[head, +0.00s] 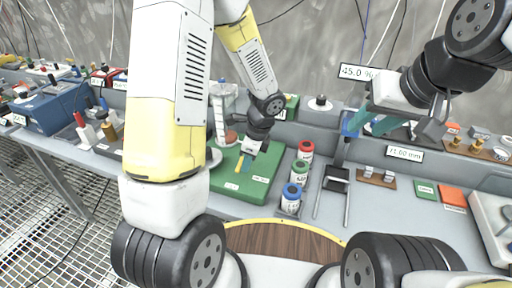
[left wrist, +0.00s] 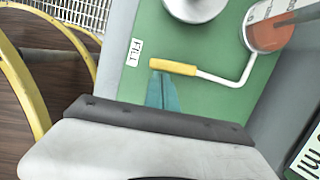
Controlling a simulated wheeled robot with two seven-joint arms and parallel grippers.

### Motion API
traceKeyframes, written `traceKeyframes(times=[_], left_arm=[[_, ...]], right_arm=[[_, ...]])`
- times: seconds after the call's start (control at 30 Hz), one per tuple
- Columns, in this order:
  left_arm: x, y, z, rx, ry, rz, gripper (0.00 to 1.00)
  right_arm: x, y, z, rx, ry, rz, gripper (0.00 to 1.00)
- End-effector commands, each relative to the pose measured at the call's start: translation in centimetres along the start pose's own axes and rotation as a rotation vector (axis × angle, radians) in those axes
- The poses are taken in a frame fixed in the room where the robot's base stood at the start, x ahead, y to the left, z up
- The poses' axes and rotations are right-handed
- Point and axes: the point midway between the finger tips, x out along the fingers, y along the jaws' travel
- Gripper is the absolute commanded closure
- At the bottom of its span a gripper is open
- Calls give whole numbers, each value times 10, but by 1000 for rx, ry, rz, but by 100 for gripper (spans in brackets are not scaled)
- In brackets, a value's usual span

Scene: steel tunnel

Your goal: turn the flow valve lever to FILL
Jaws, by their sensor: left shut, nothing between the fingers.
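The flow valve lever (left wrist: 236,82) is a bent white rod with a yellow handle (left wrist: 172,67) over a green board (left wrist: 215,105). The FILL label (left wrist: 133,52) lies just left of the handle's end in the left wrist view. My left gripper (left wrist: 158,78) is shut and empty, its teal fingertips right beside the yellow handle; I cannot tell whether they touch it. In the head view my left gripper (head: 248,158) is over the green board (head: 262,168) and partly hides the lever. My right gripper (head: 368,124) is open and empty, above the bench at the right.
A clear cylinder (head: 222,100) stands at the board's back left. Red, green and blue-topped cans (head: 291,199) stand right of the board. A metal stand (head: 333,180) is further right. A "45.0 %" sign (head: 358,72) is near my right gripper.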

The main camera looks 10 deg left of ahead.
Motion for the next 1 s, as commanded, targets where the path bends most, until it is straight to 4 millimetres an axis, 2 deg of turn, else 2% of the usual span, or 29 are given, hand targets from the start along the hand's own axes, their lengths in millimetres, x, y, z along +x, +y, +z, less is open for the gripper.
traceKeyframes(times=[0.87, 1.0], left_arm=[[1, 3, 5, -5, 0, 1, 100], [-6, 2, 6, -5, 0, -2, 100]], right_arm=[[0, 0, 0, 0, 0, 0, 64], [0, 0, 0, 0, 0, 0, 64]])
